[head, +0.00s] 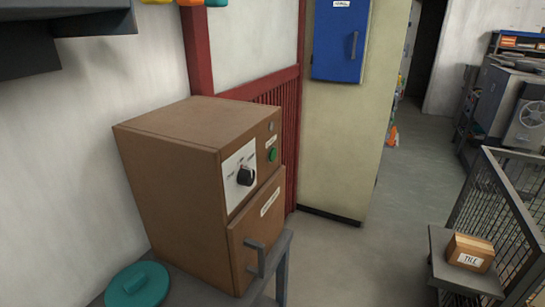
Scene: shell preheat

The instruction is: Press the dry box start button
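The dry box (172,190) is a brown cabinet standing on a grey table at the left of the head view. Its front panel faces right and has a white plate with a black knob (245,176). A round green button (272,155) sits to the right of the knob, with a small white label above it and a small grey round part higher up. Below is a door with a label and a grey handle (256,257); the door looks shut. The label text is too small to read. My gripper is not in view.
A teal round lid (137,285) lies on the grey table beside the box. A blue wall cabinet (341,40) hangs on a cream pillar. A box marked TILE (470,252) sits on a grey stand by a wire-mesh fence (500,200). The floor between is clear.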

